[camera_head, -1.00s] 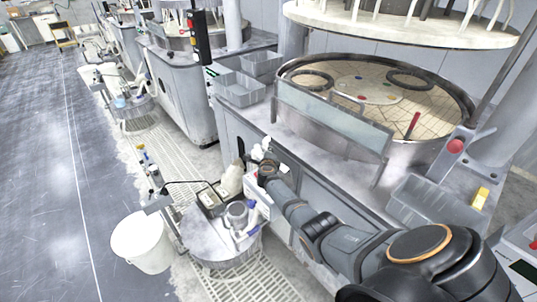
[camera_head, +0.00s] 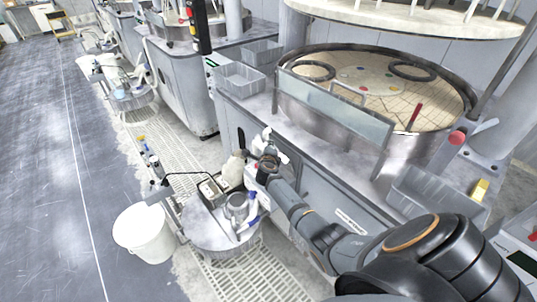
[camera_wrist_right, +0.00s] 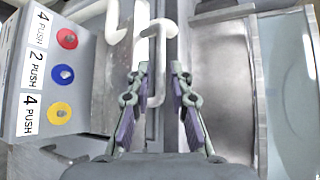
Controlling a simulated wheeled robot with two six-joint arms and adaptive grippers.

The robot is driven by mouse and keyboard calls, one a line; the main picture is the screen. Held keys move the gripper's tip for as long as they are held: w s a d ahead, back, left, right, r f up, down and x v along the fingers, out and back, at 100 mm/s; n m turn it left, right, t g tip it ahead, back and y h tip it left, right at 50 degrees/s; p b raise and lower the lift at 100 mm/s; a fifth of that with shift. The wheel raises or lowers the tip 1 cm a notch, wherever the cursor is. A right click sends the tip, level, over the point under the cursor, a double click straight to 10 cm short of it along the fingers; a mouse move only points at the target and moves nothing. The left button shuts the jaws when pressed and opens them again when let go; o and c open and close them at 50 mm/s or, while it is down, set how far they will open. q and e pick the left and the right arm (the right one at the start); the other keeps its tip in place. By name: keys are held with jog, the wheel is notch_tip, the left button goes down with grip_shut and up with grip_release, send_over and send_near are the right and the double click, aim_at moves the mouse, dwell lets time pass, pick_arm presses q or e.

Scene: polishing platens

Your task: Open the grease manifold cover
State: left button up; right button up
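My right arm reaches from the lower right of the head view to the front of the near machine. Its gripper (camera_head: 271,152) is small there, beside white parts on the machine's front. In the right wrist view the two fingers of the right gripper (camera_wrist_right: 159,70) are spread apart, one on each side of a white bent handle (camera_wrist_right: 157,60). I cannot tell whether either finger touches it. Left of it is a box with red, blue and yellow buttons (camera_wrist_right: 61,76) and PUSH labels. I cannot clearly tell the manifold cover's outline. My left gripper is not in view.
A round stand (camera_head: 198,222) with a metal jug stands below the right gripper, and a white bucket (camera_head: 143,235) is beside it. The platen (camera_head: 400,95) is above behind a clear shield (camera_head: 335,112). White pipes (camera_wrist_right: 115,22) run near the button box.

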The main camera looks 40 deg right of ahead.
jog(key=v, duration=0.8)
jog(key=shift+a, duration=0.1)
jog(key=s+a+f+n+y+b, duration=0.1)
jog(key=s+a+f+n+y, duration=0.15)
jog(key=s+f+n, duration=0.55)
jog(key=s+a+f+n+y, duration=0.25)
jog(key=f+n, duration=0.25)
jog(key=f, duration=0.7)
jog(key=s+a+f+n+y+b, duration=0.1)
jog(key=s+a+f+n, duration=0.2)
jog(key=s+f+n, duration=0.5)
jog(key=s+a+f+n+g, duration=0.1)
jog(key=s+f+n+g, duration=0.2)
jog(key=s+f, duration=0.3)
jog(key=s+a+f+n+g+y+b, duration=0.1)
jog(key=s+f+g, duration=0.3)
jog(key=s, duration=1.1)
jog(key=s+a+f+n+g, duration=0.1)
jog(key=s+f+n+g, duration=0.2)
jog(key=s+f, duration=0.7)
jog(key=shift+s+a+n+y, duration=0.3)
jog(key=shift+s+n+y, duration=0.1)
jog(key=shift+s+n, duration=0.4)
jog(key=shift+w, duration=0.1)
